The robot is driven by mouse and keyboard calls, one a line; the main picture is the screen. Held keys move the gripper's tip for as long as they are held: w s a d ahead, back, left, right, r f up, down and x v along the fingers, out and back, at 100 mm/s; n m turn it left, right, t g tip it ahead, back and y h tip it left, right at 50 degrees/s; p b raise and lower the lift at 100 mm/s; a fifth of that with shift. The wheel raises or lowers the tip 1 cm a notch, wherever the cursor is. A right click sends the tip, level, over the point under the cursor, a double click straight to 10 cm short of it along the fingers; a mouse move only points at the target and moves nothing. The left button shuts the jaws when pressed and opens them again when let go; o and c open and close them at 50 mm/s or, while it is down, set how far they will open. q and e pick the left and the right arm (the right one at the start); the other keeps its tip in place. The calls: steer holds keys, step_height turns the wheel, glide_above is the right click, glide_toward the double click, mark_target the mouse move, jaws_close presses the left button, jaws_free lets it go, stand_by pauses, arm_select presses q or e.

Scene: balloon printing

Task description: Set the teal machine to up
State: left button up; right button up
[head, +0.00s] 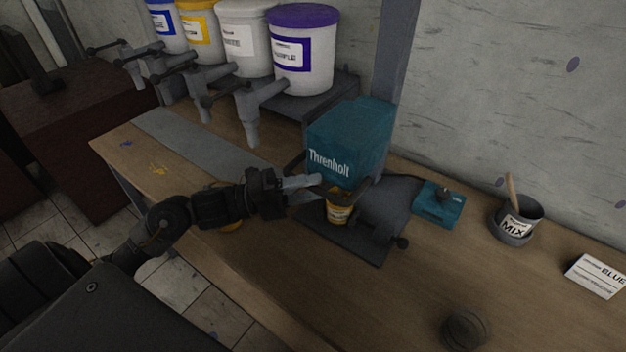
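The teal machine (350,140), marked "Threnholt", stands on the wooden table near the wall. It has a dark base plate and a grey side part with a dark knob. A small teal control box (438,204) with a dark lever or knob on top sits to its right; its setting is too small to read. A yellow cup (339,212) with a white label is under the machine's teal head. My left gripper (318,187) reaches in from the left, with its fingers at the cup and just below the head. Whether the fingers grip the cup cannot be told. My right gripper is not in view.
Several paint buckets with taps, including a purple-lidded one (303,55), stand on a rack behind. A MIX pot (515,219) with a wooden stick and a BLUE card (597,276) are at the right. A dark round container (465,328) is at the front. The table's front right is mostly clear.

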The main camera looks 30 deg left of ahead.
arm_select(q)
steer(key=shift+w+d, duration=0.35)
steer(key=shift+d, duration=0.05)
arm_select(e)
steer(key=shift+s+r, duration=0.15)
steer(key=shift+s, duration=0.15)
arm_select(q)
jaws_close()
